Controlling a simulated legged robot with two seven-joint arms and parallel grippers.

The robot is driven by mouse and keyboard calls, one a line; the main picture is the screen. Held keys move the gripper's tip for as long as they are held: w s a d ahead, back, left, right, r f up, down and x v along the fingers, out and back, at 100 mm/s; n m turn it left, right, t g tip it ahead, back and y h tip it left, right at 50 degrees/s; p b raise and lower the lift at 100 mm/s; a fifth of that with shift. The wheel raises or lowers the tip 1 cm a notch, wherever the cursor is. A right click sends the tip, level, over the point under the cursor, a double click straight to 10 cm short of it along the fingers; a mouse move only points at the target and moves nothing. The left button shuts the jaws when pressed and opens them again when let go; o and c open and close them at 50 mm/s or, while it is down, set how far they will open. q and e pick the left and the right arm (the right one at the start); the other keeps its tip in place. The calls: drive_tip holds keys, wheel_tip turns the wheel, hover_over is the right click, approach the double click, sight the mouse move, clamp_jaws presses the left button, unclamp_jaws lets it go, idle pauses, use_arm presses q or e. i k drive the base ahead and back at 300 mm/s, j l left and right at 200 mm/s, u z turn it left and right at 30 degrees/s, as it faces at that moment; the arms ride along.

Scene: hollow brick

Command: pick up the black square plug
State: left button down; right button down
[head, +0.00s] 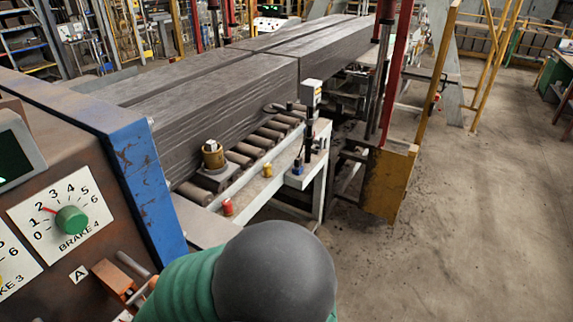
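I cannot make out a black square plug in the head view.
A rusty control panel (110,222) with a blue edge (138,165) stands at the left. Its green BRAKE 4 knob (71,220) points near 2. Behind are long dark grey blocks (230,95), rollers (239,158) and a yellow plate (388,185). Open floor (460,220) lies right.

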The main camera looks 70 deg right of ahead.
sight(298, 162)
drive_tip(key=j+z, duration=0.1)
drive_tip(key=z, duration=0.75)
drive_tip(key=j+z, duration=0.1)
drive_tip(key=z, duration=0.3)
drive_tip(key=k+z, duration=0.1)
drive_tip(key=z, duration=0.35)
drive_tip(key=i+l+z, duration=0.1)
drive_tip(key=z, duration=0.3)
drive_tip(key=i+z, duration=0.15)
drive_tip(key=z, duration=0.25)
drive_tip(key=i+l, duration=0.75)
drive_tip(key=i, duration=0.15)
